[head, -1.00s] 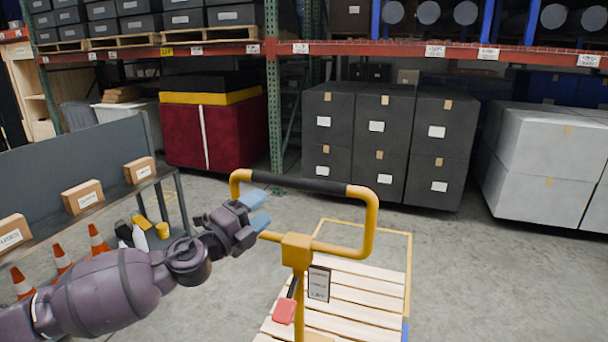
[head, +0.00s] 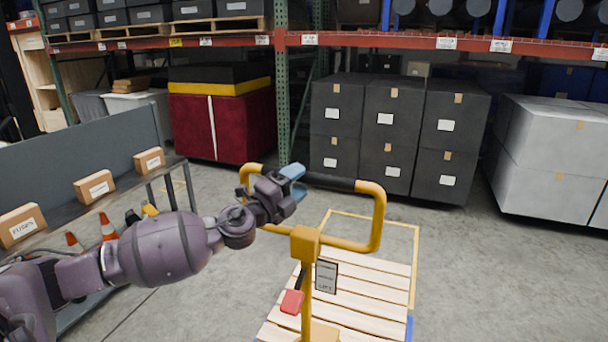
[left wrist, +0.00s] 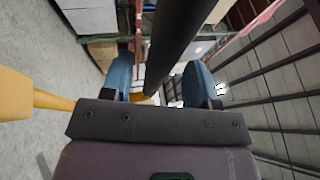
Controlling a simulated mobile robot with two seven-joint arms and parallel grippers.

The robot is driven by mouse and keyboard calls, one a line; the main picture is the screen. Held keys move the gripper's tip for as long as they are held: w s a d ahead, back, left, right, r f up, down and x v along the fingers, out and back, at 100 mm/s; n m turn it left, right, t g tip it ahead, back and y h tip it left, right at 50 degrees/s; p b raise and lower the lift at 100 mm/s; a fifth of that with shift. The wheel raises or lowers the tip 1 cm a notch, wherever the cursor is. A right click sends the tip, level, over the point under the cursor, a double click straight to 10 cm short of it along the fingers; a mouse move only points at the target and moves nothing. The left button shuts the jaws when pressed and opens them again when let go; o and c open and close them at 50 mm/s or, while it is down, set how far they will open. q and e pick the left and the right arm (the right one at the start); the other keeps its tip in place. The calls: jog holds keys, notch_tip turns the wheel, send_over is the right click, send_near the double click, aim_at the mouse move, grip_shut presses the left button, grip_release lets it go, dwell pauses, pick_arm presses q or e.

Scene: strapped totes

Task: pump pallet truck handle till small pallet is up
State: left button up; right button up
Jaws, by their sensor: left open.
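The pallet truck's yellow loop handle (head: 376,222) stands upright in the middle of the head view, with a black grip bar (head: 328,181) across its top. My left gripper (head: 293,180) is open at the left part of that bar. In the left wrist view the black bar (left wrist: 180,40) runs between the two blue fingertips (left wrist: 160,82), which are apart. I cannot tell whether they touch it. The small wooden pallet (head: 365,286) lies beyond the handle post, low near the floor. A red lever (head: 292,301) sits on the post. My right gripper is not in view.
A grey-walled cart (head: 80,160) with small cardboard boxes (head: 95,187) and orange cones (head: 107,226) stands at the left, beside my left arm. Racking with dark stacked boxes (head: 388,125) and pale wrapped boxes (head: 552,150) lines the back. Floor at the right is clear.

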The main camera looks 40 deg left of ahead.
pick_arm(q)
jog(key=shift+x, duration=1.35)
grip_shut()
